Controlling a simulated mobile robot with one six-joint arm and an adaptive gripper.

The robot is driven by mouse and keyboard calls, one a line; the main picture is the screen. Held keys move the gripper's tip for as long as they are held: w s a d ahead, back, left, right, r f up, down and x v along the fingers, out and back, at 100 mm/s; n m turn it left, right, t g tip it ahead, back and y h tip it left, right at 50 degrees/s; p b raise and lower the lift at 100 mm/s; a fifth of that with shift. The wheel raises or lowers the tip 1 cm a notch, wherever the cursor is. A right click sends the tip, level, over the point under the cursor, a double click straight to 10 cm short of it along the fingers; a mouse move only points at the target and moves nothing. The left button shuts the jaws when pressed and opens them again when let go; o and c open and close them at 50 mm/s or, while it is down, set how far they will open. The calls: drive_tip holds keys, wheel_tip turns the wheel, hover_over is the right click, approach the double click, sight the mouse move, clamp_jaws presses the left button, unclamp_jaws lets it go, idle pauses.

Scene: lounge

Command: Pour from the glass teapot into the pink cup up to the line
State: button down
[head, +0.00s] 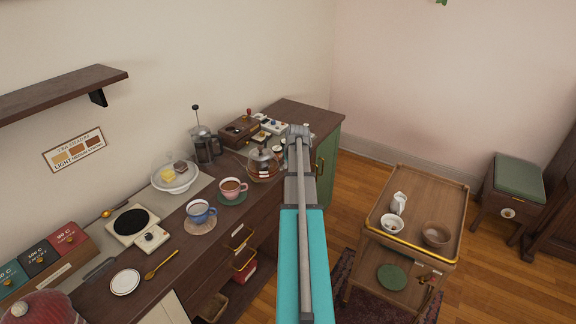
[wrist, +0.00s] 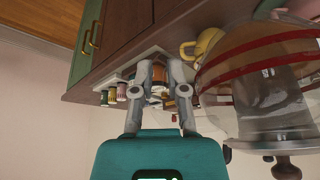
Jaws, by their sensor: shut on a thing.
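The glass teapot (head: 264,170), with red bands, is near the right part of the counter. In the wrist view the teapot (wrist: 262,62) fills the right side, upside down in the picture, with a grey shape inside. My gripper (wrist: 166,68) is beside it and shut; I take the teapot as what it holds, but the handle is not clear between the fingers. In the head view my arm hides the fingertips. The teapot looks about upright. The pink cup (head: 231,195) stands left of it on a green coaster, brown inside; its line is too small to see.
A blue cup (head: 201,216) stands on a tan coaster left of the pink cup. A glass-domed dish (head: 176,185) and a French press (head: 203,143) are behind. Boxes and small jars crowd the counter behind the teapot. A wooden trolley (head: 448,177) stands right.

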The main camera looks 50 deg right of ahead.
drive_tip(key=shift+f+b, duration=1.9)
drive_tip(key=shift+f, duration=0.1)
drive_tip(key=shift+s+d+r+n+g+h+p, duration=0.15)
drive_tip(key=shift+r+g+h+p, duration=0.4)
drive_tip(key=shift+r+p, duration=0.9)
drive_tip(key=shift+r+n+g+h+p, duration=0.25)
drive_tip(key=shift+r+g+h+p, duration=0.25)
drive_tip(key=shift+r+p, duration=0.9)
drive_tip(key=shift+g+h, duration=0.75)
drive_tip(key=shift+w+a+r+p, duration=0.15)
drive_tip(key=shift+r+p, duration=0.65)
drive_tip(key=shift+r, duration=0.3)
drive_tip(key=shift+w+a+r+p, duration=0.1)
drive_tip(key=shift+r+p, duration=0.7)
drive_tip(key=shift+r, duration=0.25)
drive_tip(key=f+b, duration=0.1)
drive_tip(key=f, duration=0.1)
drive_tip(key=f+t+y+b, duration=0.1)
drive_tip(key=f+b, duration=0.1)
drive_tip(key=f+t+y+b, duration=0.1)
drive_tip(key=f+b, duration=0.1)
drive_tip(key=shift+s+d, duration=0.3)
drive_tip(key=shift+r, duration=0.15)
